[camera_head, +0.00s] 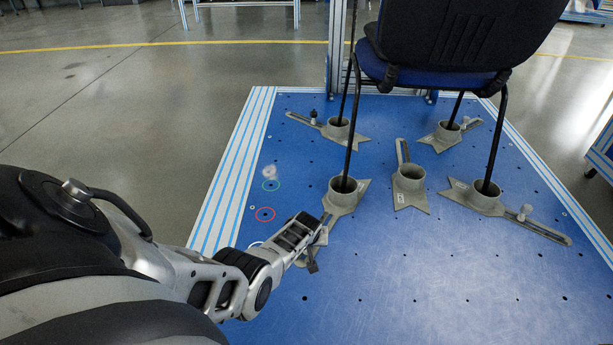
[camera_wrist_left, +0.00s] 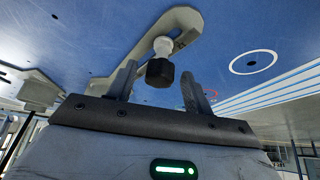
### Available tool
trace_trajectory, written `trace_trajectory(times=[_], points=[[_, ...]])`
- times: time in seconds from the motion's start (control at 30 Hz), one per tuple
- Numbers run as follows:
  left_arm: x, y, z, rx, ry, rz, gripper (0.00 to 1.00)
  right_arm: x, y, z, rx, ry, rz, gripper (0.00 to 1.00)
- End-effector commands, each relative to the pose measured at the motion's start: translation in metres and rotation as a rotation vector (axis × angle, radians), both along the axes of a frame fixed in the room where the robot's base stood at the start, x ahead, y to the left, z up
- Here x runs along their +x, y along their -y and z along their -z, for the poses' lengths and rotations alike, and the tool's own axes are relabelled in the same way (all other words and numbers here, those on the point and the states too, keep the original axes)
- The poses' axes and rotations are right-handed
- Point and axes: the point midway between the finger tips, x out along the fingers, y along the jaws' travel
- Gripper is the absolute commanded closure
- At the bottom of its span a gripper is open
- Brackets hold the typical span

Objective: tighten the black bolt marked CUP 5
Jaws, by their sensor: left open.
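In the left wrist view a black bolt head (camera_wrist_left: 160,72) on a pale shank stands out from the slotted arm of a grey bracket (camera_wrist_left: 196,22). My left gripper (camera_wrist_left: 159,78) is open, with one finger on each side of the bolt head and visible gaps to it. In the head view my left gripper (camera_head: 318,243) is low over the blue board, at the near end of the bracket of the front-left cup (camera_head: 342,193). The gripper hides the bolt there. I cannot read the cup labels. My right gripper is not in view.
A chair (camera_head: 450,45) stands with its legs in several cups on the blue board (camera_head: 440,285). A middle cup (camera_head: 408,178) is empty. Pale bolts show at the right cups (camera_head: 525,211). The board's front is clear.

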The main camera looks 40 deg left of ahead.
Motion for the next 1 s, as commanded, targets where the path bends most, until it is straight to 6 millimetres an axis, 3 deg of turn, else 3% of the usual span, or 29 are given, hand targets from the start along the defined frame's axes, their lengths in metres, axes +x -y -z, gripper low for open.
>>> trace_trajectory(times=[0.17, 0.5, 1.0], points=[[0.0008, 0.0006, -0.0004, -0.001, -0.001, -0.023, 0.49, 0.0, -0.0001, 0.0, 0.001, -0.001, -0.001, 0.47], [0.0037, 0.0028, -0.0006, 0.0, -0.003, -0.314, 0.49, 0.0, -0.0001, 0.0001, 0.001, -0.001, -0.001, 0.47], [-0.0038, -0.0062, -0.0003, 0.001, -0.001, -0.412, 0.49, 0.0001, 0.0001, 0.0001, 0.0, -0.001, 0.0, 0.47]])
